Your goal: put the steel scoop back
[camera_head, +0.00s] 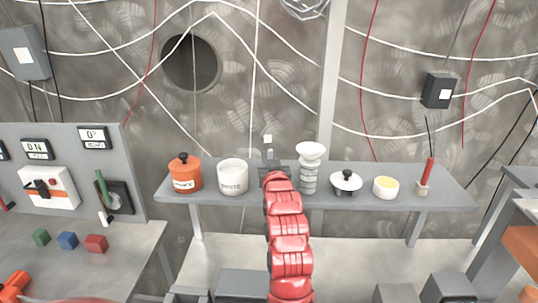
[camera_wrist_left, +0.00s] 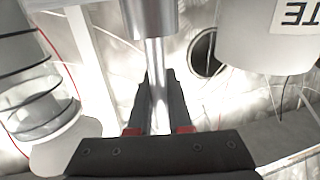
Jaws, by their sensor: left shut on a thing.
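My left gripper (camera_head: 270,163) is at the back shelf, between the white labelled jar (camera_head: 233,178) and the white funnel-topped stand (camera_head: 309,155). In the left wrist view its fingers (camera_wrist_left: 158,82) are shut on the thin shiny handle of the steel scoop (camera_wrist_left: 150,18). The scoop's wider cylindrical part shows at the top of that view, beyond the fingertips. In the head view the scoop is mostly hidden by my red arm and gripper. Whether it touches the shelf I cannot tell. My right gripper is not in view.
The jar and funnel stand flank my gripper closely.

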